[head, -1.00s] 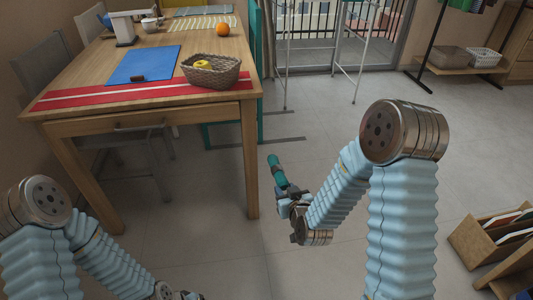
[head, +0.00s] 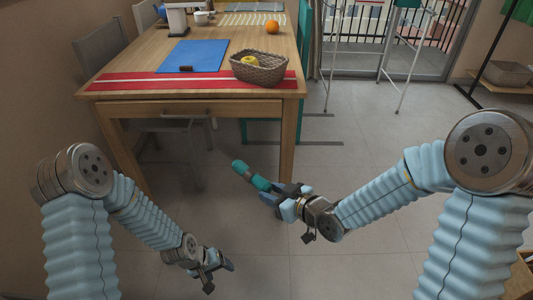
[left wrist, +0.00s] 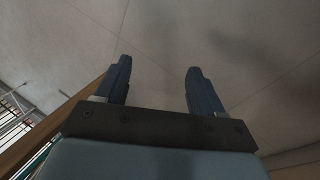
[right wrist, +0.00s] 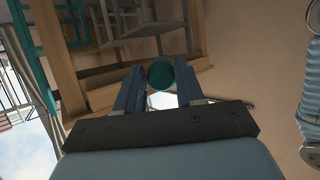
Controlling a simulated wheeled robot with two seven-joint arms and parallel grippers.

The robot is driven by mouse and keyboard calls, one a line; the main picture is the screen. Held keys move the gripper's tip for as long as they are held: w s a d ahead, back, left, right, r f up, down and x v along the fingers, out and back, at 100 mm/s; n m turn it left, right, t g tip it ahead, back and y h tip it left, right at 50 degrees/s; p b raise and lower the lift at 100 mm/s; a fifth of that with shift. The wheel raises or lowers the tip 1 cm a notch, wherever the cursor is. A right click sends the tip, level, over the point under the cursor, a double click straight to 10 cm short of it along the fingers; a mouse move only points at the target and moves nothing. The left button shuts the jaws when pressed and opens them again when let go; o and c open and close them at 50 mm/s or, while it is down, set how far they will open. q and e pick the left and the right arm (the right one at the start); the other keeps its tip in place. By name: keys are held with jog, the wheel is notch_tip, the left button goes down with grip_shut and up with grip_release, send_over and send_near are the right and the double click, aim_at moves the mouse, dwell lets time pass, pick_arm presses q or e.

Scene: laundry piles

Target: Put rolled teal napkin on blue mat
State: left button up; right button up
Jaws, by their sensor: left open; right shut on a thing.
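The rolled teal napkin (head: 251,175) is held in my right gripper (head: 272,187), in front of the table and below its top. In the right wrist view its round teal end (right wrist: 161,75) shows between the two fingers. A band crosses the roll in the head view. The blue mat (head: 196,56) lies flat on the table's left side, with a small dark brown object (head: 186,69) on its front edge. My left gripper (head: 222,266) is low at the bottom of the head view; in the left wrist view its fingers (left wrist: 158,85) are apart and empty.
The wooden table (head: 190,108) has a red striped runner (head: 125,82) along its front. A wicker basket (head: 259,68) with a yellow item stands right of the mat. An orange (head: 272,27) lies behind.

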pick_arm(q)
jog(key=w+a+r+n+t+y, duration=0.1)
jog(key=w+a+r, duration=0.1)
jog(key=w+r, duration=0.45)
jog(key=w+a+r+n+t, duration=0.1)
jog(key=w+a+r, duration=0.15)
jog(key=w, duration=0.65)
jog(key=w+a+r+n+y, duration=0.1)
jog(key=w+a+r, duration=0.1)
jog(key=w+r, duration=0.6)
notch_tip(320, 180, up, 20)
jog(key=n+g+y, duration=0.2)
jog(key=g, duration=0.2)
send_over(259, 175)
jog(key=f, duration=1.1)
jog(key=shift+w+f, duration=0.1)
jog(key=shift+w, duration=0.25)
